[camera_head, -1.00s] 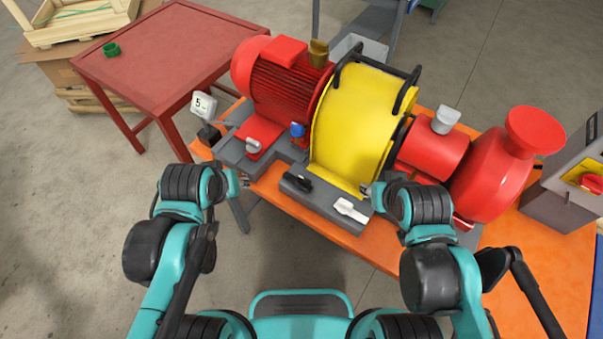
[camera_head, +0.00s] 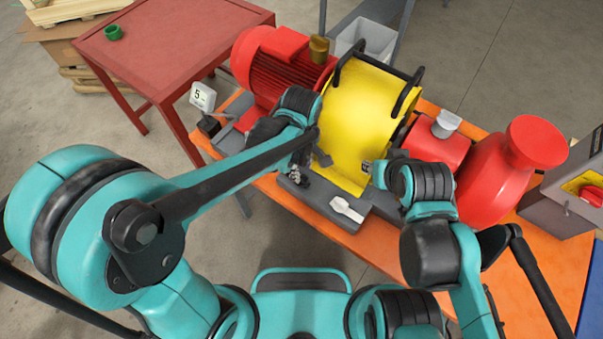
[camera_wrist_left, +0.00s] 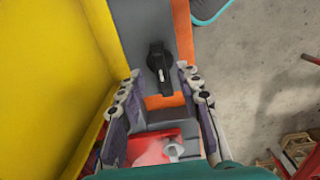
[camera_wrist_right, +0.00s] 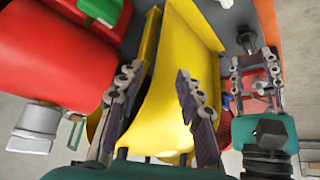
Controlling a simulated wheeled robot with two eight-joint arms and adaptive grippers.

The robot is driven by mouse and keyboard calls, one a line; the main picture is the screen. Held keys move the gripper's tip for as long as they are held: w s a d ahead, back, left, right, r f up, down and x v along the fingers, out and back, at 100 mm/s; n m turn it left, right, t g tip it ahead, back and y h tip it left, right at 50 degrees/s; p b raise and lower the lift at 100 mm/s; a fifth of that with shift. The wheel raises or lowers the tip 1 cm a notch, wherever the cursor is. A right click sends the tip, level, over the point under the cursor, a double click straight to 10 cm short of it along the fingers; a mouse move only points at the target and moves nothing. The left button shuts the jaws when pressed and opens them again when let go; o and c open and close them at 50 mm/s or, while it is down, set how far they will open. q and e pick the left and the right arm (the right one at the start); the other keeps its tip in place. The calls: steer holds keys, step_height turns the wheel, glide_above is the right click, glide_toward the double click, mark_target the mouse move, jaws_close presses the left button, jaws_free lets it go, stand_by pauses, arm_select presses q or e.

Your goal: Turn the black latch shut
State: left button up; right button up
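The black latch (camera_wrist_left: 157,70) with a white stripe sits on the grey base plate beside the yellow guard. In the left wrist view it lies between and just beyond the fingertips of my left gripper (camera_wrist_left: 159,78); I cannot tell if they touch it. This gripper is open, and in the head view (camera_head: 299,178) it hides most of the latch. The right wrist view shows the latch (camera_wrist_right: 247,40) near the left fingers. My right gripper (camera_wrist_right: 157,72) is open and empty over the yellow guard; it also shows in the head view (camera_head: 368,170).
The yellow guard (camera_head: 365,120) rises behind, with the red motor (camera_head: 270,75) at left and red pump (camera_head: 500,180) at right. A grey lever (camera_wrist_left: 175,149) on a red pad lies near my left gripper.

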mark_target(302, 176)
arm_select(q)
steer(key=shift+f+b, duration=0.4)
steer(key=shift+f, duration=1.35)
jaws_close()
